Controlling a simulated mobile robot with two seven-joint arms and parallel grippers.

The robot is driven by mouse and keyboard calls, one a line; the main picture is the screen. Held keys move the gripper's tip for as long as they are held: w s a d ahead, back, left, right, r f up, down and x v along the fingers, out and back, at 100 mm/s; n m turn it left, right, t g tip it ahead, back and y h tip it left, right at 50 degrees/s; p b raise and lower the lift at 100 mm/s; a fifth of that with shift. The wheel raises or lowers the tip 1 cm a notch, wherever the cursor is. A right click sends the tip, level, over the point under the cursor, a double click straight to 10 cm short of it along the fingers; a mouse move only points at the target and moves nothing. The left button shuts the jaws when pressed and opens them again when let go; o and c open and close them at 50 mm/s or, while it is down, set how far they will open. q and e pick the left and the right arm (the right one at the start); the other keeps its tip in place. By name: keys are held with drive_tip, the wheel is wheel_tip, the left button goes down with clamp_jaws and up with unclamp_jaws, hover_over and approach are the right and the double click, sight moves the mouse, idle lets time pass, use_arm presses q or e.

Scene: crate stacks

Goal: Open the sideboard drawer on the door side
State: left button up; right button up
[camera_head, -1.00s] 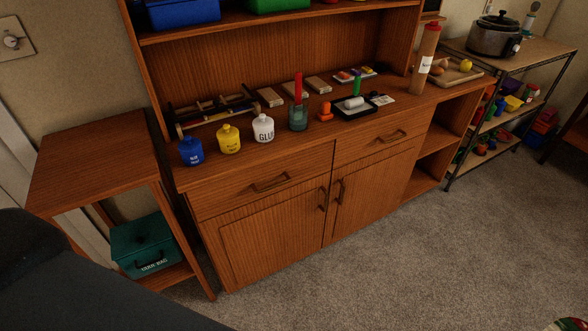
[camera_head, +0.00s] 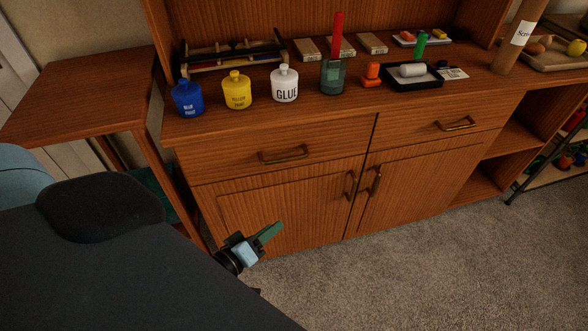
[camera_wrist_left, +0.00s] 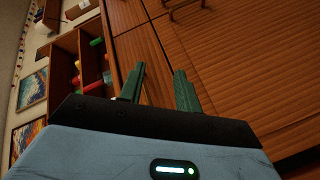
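The wooden sideboard has two shut drawers side by side under its top. The left drawer (camera_head: 225,166) has a bronze bar handle (camera_head: 283,155), and the right drawer (camera_head: 410,135) has a similar handle (camera_head: 455,124). A pale frame (camera_head: 22,85), perhaps a door's, stands at the far left, nearer the left drawer. My left gripper (camera_head: 268,236) is low in front of the left cupboard door, below the left drawer's handle and apart from it. In the left wrist view its green fingers (camera_wrist_left: 159,70) are spread and empty. My right gripper is out of view.
Blue (camera_head: 187,98), yellow (camera_head: 237,91) and white (camera_head: 285,84) bottles stand near the sideboard top's front edge. Two shut cupboard doors (camera_head: 290,210) lie below the drawers. A side table (camera_head: 85,90) stands at left. Carpet in front (camera_head: 430,270) is clear.

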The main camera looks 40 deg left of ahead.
sight(285, 158)
use_arm(q)
drive_tip(key=shift+w+a+r+n+t+y+b, duration=0.55)
drive_tip(key=shift+w+a+r+n, duration=0.55)
drive_tip(key=shift+w, duration=1.7)
drive_tip(key=shift+w+a+r+n+t+y+b, duration=0.65)
drive_tip(key=shift+w+a+n, duration=0.7)
drive_tip(key=shift+w, duration=1.45)
drive_tip(key=shift+w+a+r+n+t+y+b, duration=0.45)
drive_tip(key=shift+w+a+r+n, duration=0.7)
drive_tip(key=shift+w, duration=1.65)
drive_tip(key=shift+f, duration=0.15)
drive_tip(key=shift+c, duration=0.6)
clamp_jaws()
